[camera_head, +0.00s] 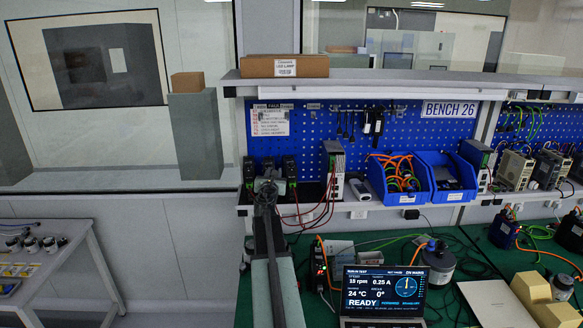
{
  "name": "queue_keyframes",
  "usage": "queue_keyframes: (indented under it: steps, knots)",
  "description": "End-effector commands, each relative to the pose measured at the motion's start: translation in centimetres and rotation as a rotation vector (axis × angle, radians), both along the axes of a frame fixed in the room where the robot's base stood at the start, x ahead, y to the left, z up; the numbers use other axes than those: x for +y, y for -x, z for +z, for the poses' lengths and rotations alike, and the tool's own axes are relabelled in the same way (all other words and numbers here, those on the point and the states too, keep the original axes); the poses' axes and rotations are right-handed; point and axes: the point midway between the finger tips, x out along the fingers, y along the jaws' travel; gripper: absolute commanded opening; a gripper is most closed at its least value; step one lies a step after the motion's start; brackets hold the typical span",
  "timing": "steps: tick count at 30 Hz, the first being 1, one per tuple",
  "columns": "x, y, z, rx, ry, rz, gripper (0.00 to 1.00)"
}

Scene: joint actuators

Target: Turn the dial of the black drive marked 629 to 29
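Several black drives stand in a row at the left end of the bench shelf: a left one (249,171), a middle one (268,163) and a right one (289,167). Another narrow black unit (319,266) stands lower, on the green bench top. The number 629 and dial settings are too small to read on any of them. My gripper (267,184) is at the far end of my raised arm, in front of the middle drive and overlapping its lower part. I cannot tell whether it touches. Its fingers are too small and dark to judge.
A white-grey drive (334,170) with red wires stands right of the black drives. Blue bins (398,197) hold cables. A laptop (383,295) showing READY sits on the green bench. A shelf with a cardboard box (285,66) overhangs the drives. A side table (90,260) stands left.

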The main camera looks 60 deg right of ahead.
Motion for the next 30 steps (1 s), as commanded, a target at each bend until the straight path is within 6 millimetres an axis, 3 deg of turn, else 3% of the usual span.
queue_keyframes:
  steps: [1,6,10,17,30]
  knots:
    - [-0.9,2.0,0.2,0.013,0.014,0.031,0.27]
    - [-2.5,7.0,0.5,0.069,0.062,0.176,0.27]
    - [-2.6,8.4,0.5,0.091,0.079,0.233,0.27]
    - [-3.1,7.9,0.5,0.092,0.080,0.239,0.27]
    - [-8.4,3.2,0.5,0.091,0.079,0.237,0.27]
